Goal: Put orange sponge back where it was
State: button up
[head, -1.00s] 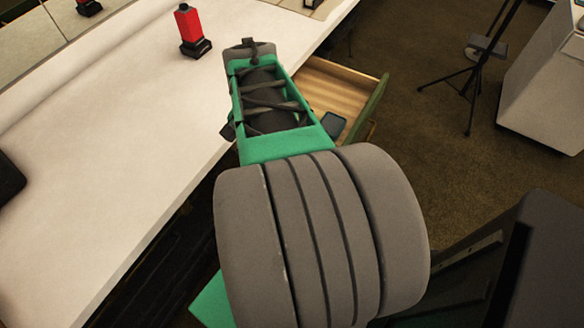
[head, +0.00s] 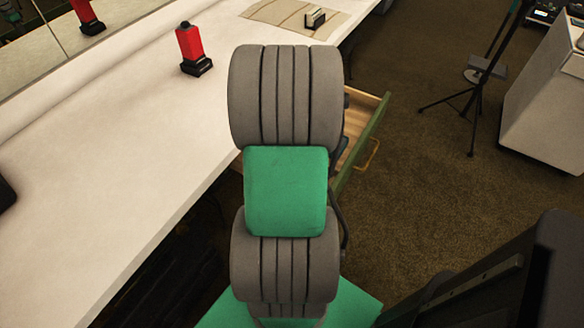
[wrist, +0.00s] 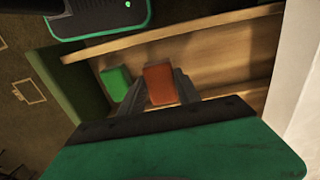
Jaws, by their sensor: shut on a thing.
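The orange sponge (wrist: 160,84) is between the two grey fingers of my gripper (wrist: 159,90) in the wrist view, and the gripper is shut on it. It shows over the wooden inside of an open drawer (wrist: 215,45); whether it touches the drawer bottom I cannot tell. A green block (wrist: 117,83) is just left of the left finger, close to the drawer's green front (wrist: 75,75). In the head view my arm hides the gripper, the sponge and most of the drawer (head: 372,125).
A white counter (head: 110,170) runs above the drawer. On it stand a red bottle-like object (head: 190,46) with a black base and, farther back, a beige mat (head: 275,14) with a small block (head: 315,18). A tripod (head: 475,90) stands on the carpet at right.

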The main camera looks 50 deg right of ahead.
jog(key=shift+f, duration=1.55)
jog(key=shift+f, duration=0.2)
jog(key=o, duration=1.3)
